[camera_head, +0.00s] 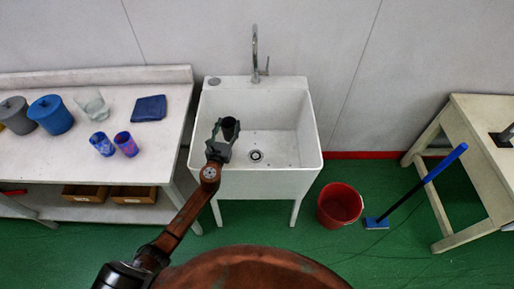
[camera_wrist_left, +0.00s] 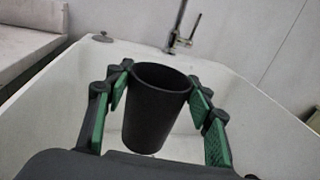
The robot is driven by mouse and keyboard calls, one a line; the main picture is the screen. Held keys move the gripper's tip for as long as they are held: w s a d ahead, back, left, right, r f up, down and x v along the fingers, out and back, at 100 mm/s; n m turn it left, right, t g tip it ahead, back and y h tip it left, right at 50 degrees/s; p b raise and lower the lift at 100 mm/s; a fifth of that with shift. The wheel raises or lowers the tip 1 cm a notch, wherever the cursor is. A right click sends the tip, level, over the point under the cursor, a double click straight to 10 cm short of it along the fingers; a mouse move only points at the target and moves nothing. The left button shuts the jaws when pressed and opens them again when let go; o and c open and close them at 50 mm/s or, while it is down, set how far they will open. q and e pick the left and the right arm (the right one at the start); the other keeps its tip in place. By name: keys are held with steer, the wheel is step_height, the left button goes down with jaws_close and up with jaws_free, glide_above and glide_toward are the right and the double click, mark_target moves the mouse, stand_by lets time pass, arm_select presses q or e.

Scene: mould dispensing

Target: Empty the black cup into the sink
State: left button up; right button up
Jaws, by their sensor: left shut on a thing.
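The black cup (camera_head: 229,127) is held by my left gripper (camera_head: 226,132) over the left part of the white sink (camera_head: 272,181). In the left wrist view the cup (camera_wrist_left: 155,108) sits between the green finger pads of the left gripper (camera_wrist_left: 158,100), which is shut on it. The cup's open rim faces up towards the camera there, and the cup looks near upright or slightly tilted. I cannot tell what is inside it. The sink basin is below the cup, with a round drain (camera_head: 255,155). My right gripper is not in view.
The faucet (camera_head: 256,60) rises at the sink's back edge. A white table (camera_head: 65,155) at left bears blue and grey canisters, a clear glass and two small patterned cups (camera_head: 102,144). A red bucket (camera_head: 339,205) and a blue-handled brush (camera_head: 415,185) stand right of the sink.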

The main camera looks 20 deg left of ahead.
mark_target(234, 124)
arm_select(q)
steer(key=shift+r, duration=0.1)
steer(key=shift+s+d+r+m+b, duration=0.1)
steer(key=shift+d+m+b, duration=0.1)
steer(key=shift+d+m, duration=0.2)
steer(key=shift+s+d+r+m+b, duration=0.1)
steer(key=shift+d+m+b, duration=0.15)
steer(key=shift+m, duration=0.25)
steer(key=shift+d+r+m+t, duration=0.2)
steer(key=shift+d+m+t, duration=0.1)
steer(key=shift+s+d+r+m+p, duration=0.1)
steer(key=shift+d+r+m+p, duration=0.15)
steer(key=shift+r, duration=0.2)
steer(key=shift+d+r+m+p, duration=0.1)
steer(key=shift+d+r+m, duration=0.15)
steer(key=shift+r+m, duration=0.15)
steer(key=s+d+r+m+t+h+b, duration=0.1)
steer(key=d+m, duration=0.5)
steer(key=m, duration=0.7)
steer(key=shift+r+t+h+b, duration=0.5)
steer(key=shift+r+h+b, duration=0.1)
steer(key=shift+r+h, duration=0.75)
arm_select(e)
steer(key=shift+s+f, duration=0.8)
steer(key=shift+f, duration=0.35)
